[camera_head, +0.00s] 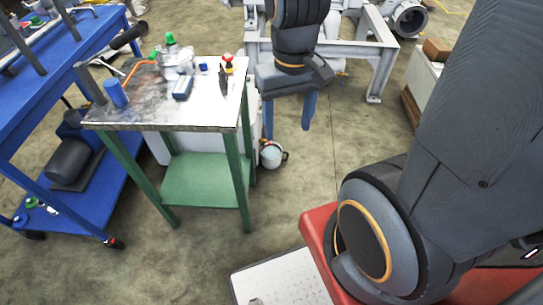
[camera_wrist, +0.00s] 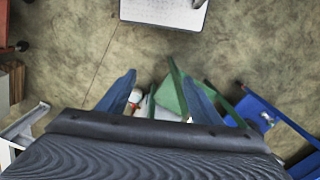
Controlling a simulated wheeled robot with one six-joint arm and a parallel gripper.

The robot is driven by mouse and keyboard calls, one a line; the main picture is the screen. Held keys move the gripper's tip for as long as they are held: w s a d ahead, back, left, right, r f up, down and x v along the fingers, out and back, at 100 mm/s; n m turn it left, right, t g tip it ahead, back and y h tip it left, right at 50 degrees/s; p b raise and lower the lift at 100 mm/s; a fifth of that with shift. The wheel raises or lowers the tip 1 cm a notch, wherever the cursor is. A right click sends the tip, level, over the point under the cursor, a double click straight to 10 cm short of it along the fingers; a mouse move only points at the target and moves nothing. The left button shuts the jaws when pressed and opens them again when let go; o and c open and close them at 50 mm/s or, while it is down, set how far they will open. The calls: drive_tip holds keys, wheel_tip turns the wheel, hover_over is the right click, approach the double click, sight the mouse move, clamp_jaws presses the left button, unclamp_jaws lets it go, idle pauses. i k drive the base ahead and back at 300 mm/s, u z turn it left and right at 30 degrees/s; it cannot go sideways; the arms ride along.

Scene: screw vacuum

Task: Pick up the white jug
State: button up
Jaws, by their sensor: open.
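A small rounded white vessel with a red part and a dark handle-like edge, which looks like the white jug (camera_head: 272,154), is low beside the right legs of the green-legged table. A white and red piece, perhaps the same jug, shows in the wrist view (camera_wrist: 135,97) beside the left finger. A pale, see-through container with a green cap (camera_head: 178,62) stands on the table top; I cannot tell if it counts as a jug. My gripper (camera_head: 288,115) is open and empty, pointing down, to the right of the table. Its two blue fingers also show in the wrist view (camera_wrist: 159,75).
The worktable (camera_head: 150,113) holds a blue cylinder (camera_head: 116,93) and several small items. A large white bin stands behind its legs. A blue cart (camera_head: 75,202) is at the left and a grey metal frame (camera_head: 376,65) behind.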

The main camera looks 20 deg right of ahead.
sight(270, 155)
drive_tip(key=k, duration=0.35)
drive_tip(key=z, duration=0.65)
drive_tip(key=i, duration=0.95)
drive_tip(key=z, duration=0.05)
